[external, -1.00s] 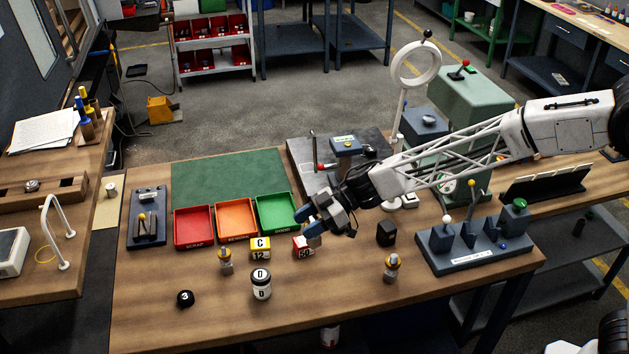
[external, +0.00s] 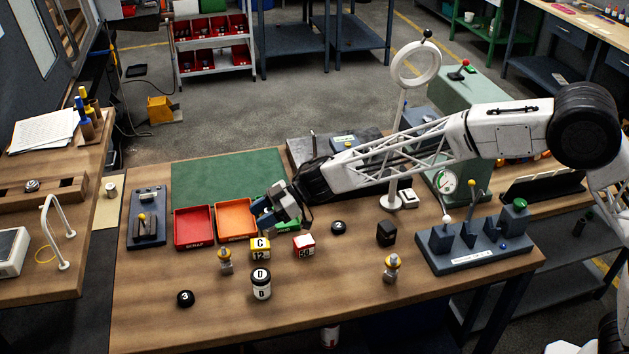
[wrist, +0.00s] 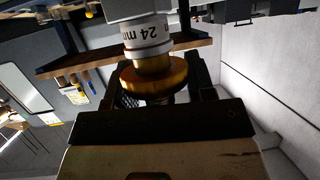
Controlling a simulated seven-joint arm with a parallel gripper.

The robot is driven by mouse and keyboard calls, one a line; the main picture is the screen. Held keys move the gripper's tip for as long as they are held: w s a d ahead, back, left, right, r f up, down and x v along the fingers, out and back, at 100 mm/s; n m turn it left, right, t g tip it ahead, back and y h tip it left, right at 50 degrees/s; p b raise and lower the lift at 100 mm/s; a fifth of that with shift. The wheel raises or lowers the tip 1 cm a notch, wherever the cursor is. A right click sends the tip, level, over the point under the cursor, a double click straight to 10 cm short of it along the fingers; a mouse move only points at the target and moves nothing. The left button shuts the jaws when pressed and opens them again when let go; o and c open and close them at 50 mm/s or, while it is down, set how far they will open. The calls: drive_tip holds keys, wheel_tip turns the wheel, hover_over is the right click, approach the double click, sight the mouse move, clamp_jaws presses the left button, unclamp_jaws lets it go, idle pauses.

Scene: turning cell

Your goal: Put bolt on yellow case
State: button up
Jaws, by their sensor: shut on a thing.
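The yellow case (external: 260,251), a small block marked C and 12, stands on the wooden bench just in front of the trays. My gripper (external: 266,217) is raised above the orange and green trays, behind the case and apart from it. In the wrist view my gripper (wrist: 157,98) is shut on a bolt-like piece with an amber flange (wrist: 155,75) and a white band reading 24 mm. I take this piece as the bolt. In the external view the gripper mostly hides it.
Another fitting (external: 392,268) and a black knob (external: 338,228) are to the right. The front of the bench is mostly clear.

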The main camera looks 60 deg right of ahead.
drive_tip(key=shift+w+a+f, duration=0.1)
drive_tip(key=shift+w+a, duration=0.05)
drive_tip(key=shift+w, duration=0.75)
drive_tip(key=shift+w+a, duration=0.15)
drive_tip(key=shift+w, duration=0.7)
drive_tip(key=shift+f, duration=1.75)
drive_tip(key=shift+f, duration=0.15)
drive_tip(key=o, duration=1.2)
drive_tip(key=shift+s+d+r, duration=0.25)
drive_tip(key=shift+d+r, duration=0.05)
drive_tip(key=shift+d, duration=0.1)
drive_tip(key=v, duration=1.1)
